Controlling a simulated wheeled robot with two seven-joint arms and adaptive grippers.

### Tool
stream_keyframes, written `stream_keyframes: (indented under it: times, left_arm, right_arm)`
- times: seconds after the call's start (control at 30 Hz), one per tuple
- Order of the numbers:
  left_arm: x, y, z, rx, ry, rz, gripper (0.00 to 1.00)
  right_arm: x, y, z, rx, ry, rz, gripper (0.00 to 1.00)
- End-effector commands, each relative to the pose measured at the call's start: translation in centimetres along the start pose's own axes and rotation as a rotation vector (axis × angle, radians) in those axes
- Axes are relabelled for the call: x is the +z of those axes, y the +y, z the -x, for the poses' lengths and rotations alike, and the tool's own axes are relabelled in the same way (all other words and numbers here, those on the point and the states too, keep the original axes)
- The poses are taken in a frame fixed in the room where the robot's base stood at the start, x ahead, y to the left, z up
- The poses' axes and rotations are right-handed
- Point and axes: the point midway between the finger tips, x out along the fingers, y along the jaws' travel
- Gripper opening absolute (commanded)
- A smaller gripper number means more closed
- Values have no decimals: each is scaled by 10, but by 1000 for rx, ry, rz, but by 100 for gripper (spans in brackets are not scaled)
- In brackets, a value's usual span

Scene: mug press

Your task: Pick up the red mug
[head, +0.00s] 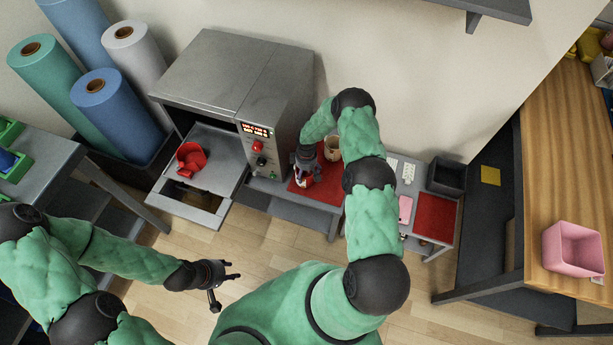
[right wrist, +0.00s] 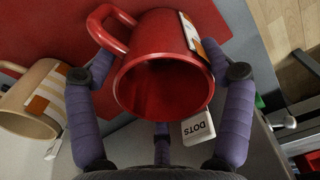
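The red mug (right wrist: 151,85) fills the middle of the right wrist view, its open mouth toward the camera and its handle to the upper left. It bears an orange-and-white label. My right gripper (right wrist: 162,48) has a finger on each side of the mug, both tips against its wall, the left one by the handle. In the head view the right gripper (head: 305,172) hides much of the mug, over the red mat (head: 329,193). I cannot tell whether the mug is clear of the mat. My left gripper (head: 228,274) is open and empty over the floor.
A cream mug (right wrist: 34,98) stands close to the left of the red mug; it also shows in the head view (head: 332,150). The grey press (head: 215,75) stands left, with a red holder (head: 191,158) on its tray. A white tag reading DOTS (right wrist: 198,126) is by the mug.

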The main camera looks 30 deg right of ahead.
Motion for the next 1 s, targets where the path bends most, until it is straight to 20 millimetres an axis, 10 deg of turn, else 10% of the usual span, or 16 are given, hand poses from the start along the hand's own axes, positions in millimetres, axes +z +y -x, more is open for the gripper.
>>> stream_keyframes:
  times: [0.13, 0.57, 1.0]
  left_arm:
    - [0, 0, 0, 0, 0, 0, 40]
    - [0, 1, 2, 0, 0, 0, 40]
    - [1, 8, 22, 0, 0, 0, 40]
  right_arm:
    - [1, -1, -1, -2, -2, 0, 28]
    - [1, -1, 5, -2, -3, 0, 28]
    - [7, -20, 59, -1, -1, 3, 28]
